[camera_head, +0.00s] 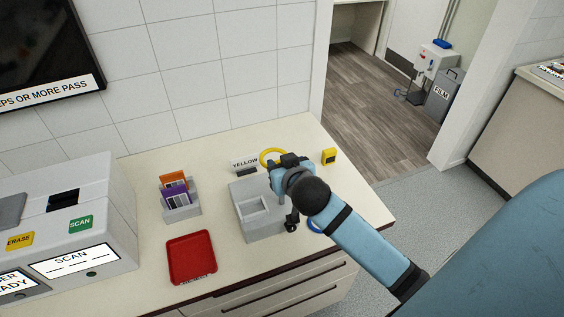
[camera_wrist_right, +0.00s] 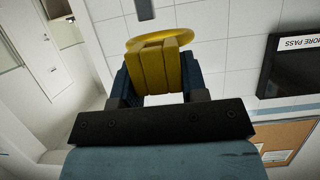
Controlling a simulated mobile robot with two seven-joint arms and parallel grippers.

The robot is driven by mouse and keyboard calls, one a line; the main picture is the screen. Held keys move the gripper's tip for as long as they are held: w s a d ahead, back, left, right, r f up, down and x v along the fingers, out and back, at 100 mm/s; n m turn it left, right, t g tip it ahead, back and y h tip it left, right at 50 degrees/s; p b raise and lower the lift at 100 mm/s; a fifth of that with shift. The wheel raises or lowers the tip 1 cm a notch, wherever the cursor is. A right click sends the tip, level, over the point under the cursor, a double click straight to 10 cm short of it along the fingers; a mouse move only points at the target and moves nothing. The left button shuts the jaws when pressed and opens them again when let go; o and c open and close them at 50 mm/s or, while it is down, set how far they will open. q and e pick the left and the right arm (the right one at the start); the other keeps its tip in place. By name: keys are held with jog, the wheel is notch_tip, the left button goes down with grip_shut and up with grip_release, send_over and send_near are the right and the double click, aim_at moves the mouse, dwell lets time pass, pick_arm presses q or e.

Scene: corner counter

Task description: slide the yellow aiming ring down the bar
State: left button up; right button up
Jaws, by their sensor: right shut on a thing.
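The yellow aiming ring (camera_head: 271,157) shows in the head view just behind my right gripper (camera_head: 281,170), above the back of the counter. In the right wrist view my right gripper (camera_wrist_right: 157,88) is shut on the ring's ribbed yellow block (camera_wrist_right: 160,66), and the yellow loop (camera_wrist_right: 165,40) extends beyond it. The bar is mostly hidden behind my gripper and arm in the head view. A blue ring (camera_head: 314,227) shows partly beside my right arm, low near the counter. My left gripper is not in view.
A grey device (camera_head: 245,209) with a square recess stands left of my right gripper, a "YELLOW" label (camera_head: 244,163) behind it. A red tray (camera_head: 191,258), a card holder (camera_head: 181,207) and a scanner (camera_head: 75,225) are further left.

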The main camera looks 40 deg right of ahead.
dwell(0.3)
jog(key=shift+p, duration=0.3)
dwell(0.7)
jog(key=shift+p, duration=0.55)
dwell(0.7)
dwell(0.4)
jog(key=shift+f, duration=0.4)
jog(key=shift+f+b, duration=0.1)
jog(key=shift+b, duration=0.2)
jog(key=shift+f+b, duration=0.35)
jog(key=shift+f, duration=0.3)
jog(key=shift+f+b, duration=0.3)
jog(key=shift+f, duration=0.2)
